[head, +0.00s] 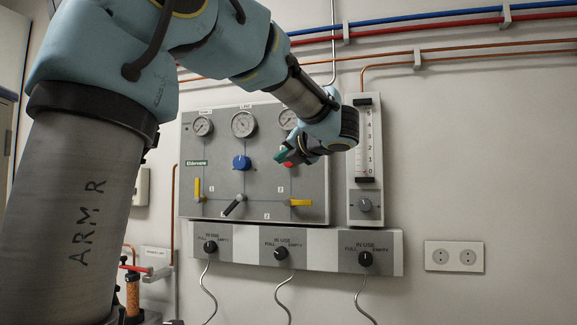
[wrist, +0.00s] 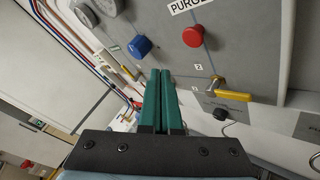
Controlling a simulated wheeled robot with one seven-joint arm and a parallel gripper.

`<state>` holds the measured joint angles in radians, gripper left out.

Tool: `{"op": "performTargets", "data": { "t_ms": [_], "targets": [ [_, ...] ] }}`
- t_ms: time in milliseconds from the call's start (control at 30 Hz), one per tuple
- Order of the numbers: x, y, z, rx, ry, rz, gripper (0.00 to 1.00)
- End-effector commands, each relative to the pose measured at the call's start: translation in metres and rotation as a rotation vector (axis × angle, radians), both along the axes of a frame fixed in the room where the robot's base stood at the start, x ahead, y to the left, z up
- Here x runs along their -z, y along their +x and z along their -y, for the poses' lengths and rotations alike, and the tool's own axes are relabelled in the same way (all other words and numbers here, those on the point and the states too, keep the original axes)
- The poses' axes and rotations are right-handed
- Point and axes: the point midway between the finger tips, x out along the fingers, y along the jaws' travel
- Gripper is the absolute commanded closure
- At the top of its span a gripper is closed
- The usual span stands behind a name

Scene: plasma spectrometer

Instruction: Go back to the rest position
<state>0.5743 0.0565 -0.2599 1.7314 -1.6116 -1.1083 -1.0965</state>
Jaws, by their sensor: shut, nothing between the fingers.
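My gripper (head: 287,155) is in front of the grey gas panel (head: 222,140), left of the flow meter, with my arm reaching in from the upper left. In the wrist view, its two green fingers (wrist: 160,88) are closed side by side with nothing between them. A blue knob (wrist: 139,46) and a red knob (wrist: 193,36) show beyond the fingertips on the panel. A yellow lever (wrist: 232,95) is to the right of the fingers. I cannot tell from these views how far the fingertips are from the panel. In the head view, my wrist hides part of the panel's right side.
The flow meter (head: 366,140) stands right of the panel. Below is a grey strip (head: 320,250) with several black knobs and curled hoses. A wall socket (head: 454,256) is at the right. Blue and red pipes (head: 420,20) run along the top.

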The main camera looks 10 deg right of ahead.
Motion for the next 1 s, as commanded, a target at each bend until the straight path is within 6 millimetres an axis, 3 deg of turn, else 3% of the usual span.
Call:
{"op": "performTargets", "data": {
  "t_ms": [400,567,667,767,867,1000],
  "targets": [
    [0.001,0.003,-0.001,0.009,0.020,0.000,1.00],
    [0.019,0.026,-0.006,0.134,0.268,-0.005,1.00],
    [0.055,0.045,-0.011,0.302,0.585,-0.048,1.00],
    [0.117,0.050,-0.021,0.517,0.939,-0.141,1.00],
    [0.187,0.036,-0.039,0.745,1.239,-0.257,1.00],
    [0.274,-0.003,-0.074,1.057,1.535,-0.411,1.00]
  ]
}}
